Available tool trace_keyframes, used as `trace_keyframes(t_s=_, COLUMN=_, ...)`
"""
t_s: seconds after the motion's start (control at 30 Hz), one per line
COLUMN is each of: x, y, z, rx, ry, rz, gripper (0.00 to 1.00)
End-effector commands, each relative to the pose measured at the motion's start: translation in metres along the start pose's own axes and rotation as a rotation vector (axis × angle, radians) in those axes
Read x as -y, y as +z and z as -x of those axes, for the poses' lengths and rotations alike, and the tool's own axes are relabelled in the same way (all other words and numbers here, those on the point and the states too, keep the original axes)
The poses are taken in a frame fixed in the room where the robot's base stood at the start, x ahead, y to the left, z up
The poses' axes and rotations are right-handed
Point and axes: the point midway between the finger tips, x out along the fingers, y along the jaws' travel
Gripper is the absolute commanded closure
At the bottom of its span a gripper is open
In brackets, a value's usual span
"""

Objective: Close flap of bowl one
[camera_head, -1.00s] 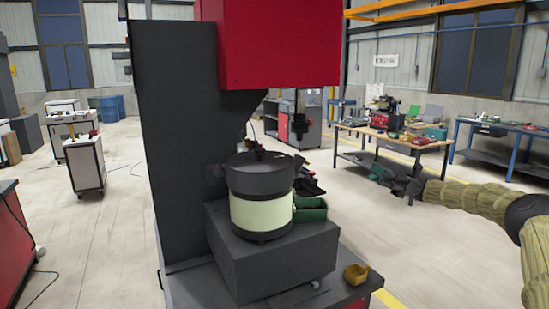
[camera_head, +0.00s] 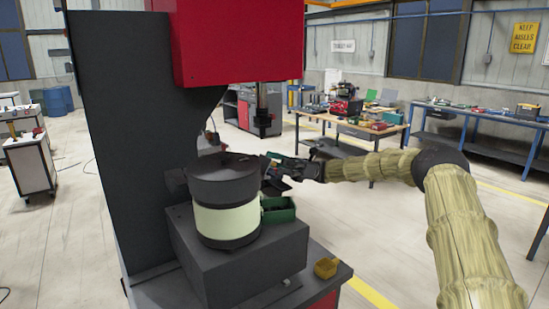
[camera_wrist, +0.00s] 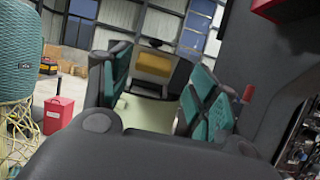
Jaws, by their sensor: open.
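A bowl feeder (camera_head: 226,222) stands on a dark block, with a dark top and a pale green band around its middle. Only one bowl is plain in view. Its dark top (camera_head: 224,168) looks flat from here; I cannot make out the flap or how far open it is. My gripper (camera_head: 272,172) is at the right side of the bowl's top, pointing left towards it, above a green bin. In the wrist view my gripper (camera_wrist: 152,78) shows two teal-padded fingers, spread apart. I see no thing held between them. I cannot tell whether the gripper touches the bowl.
The green bin (camera_head: 279,211) sits beside the bowl on the right. A small yellow container (camera_head: 326,268) is at the bench's right corner. A tall dark column (camera_head: 125,140) stands left of the bowl, with a red box (camera_head: 238,45) overhead. The floor at right is open before workbenches.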

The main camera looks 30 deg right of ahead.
Motion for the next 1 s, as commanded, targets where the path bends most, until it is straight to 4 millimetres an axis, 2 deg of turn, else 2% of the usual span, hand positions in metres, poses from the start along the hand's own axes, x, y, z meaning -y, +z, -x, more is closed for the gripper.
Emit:
trace_keyframes(t_s=0.1, x=0.0, y=0.003, z=-0.014, rx=0.0, ry=0.0, rz=-0.001, gripper=0.39)
trace_keyframes(t_s=0.2, x=0.0, y=0.002, z=-0.019, rx=0.0, ry=0.0, rz=0.0, gripper=0.39)
trace_keyframes(t_s=0.57, x=-0.001, y=0.001, z=-0.015, rx=0.005, ry=0.0, rz=0.001, gripper=0.39)
trace_keyframes(t_s=0.8, x=0.0, y=0.0, z=-0.02, rx=0.002, ry=0.002, rz=0.0, gripper=0.83)
trace_keyframes(t_s=1.0, x=0.001, y=0.0, z=-0.023, rx=-0.003, ry=0.004, rz=-0.001, gripper=0.85)
